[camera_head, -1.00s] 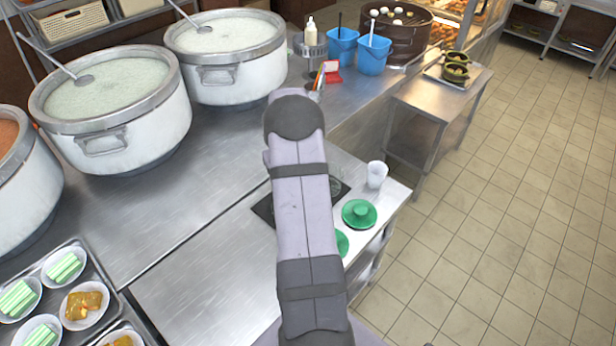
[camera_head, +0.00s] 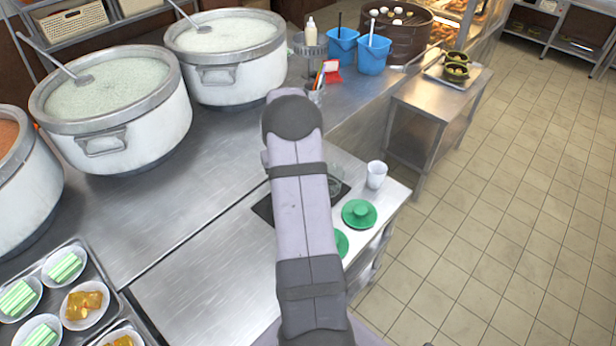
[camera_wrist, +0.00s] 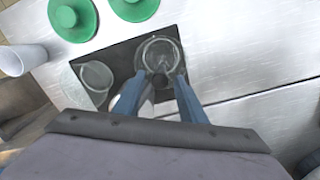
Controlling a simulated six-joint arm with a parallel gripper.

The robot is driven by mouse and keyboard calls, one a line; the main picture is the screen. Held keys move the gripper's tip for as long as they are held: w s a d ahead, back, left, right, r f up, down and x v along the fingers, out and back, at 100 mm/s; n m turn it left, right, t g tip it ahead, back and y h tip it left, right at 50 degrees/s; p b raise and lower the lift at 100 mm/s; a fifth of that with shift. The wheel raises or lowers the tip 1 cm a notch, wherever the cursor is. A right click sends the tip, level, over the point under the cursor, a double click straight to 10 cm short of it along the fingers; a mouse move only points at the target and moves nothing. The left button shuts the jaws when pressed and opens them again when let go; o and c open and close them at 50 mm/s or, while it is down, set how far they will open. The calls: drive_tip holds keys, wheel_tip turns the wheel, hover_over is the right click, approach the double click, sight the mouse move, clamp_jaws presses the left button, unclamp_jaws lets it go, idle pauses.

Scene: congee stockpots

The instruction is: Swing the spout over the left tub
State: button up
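My gripper (camera_wrist: 160,80) is low over a dark square plate (camera_wrist: 122,62) in the wrist view. Its two blue fingers are spread apart, with no clear grip on anything. A clear round vessel (camera_wrist: 160,48) lies just past the fingertips; I cannot tell whether they touch it. A second clear round vessel (camera_wrist: 97,75) is to its left on the same plate. A pale shape beside the left finger is partly hidden. I cannot pick out a spout for certain. In the head view my arm hides the gripper and most of the plate (camera_head: 264,210).
A white cup (camera_head: 376,174) and green lids (camera_head: 359,213) stand near the plate. Large stockpots (camera_head: 112,110) line the back left. Two blue tubs (camera_head: 343,47) (camera_head: 372,56) stand at the back. A food tray (camera_head: 105,280) is at lower left. The steel counter (camera_head: 205,270) is clear left of my arm.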

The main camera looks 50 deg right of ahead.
drive_tip(key=shift+r+p, duration=2.55)
drive_tip(key=shift+r, duration=1)
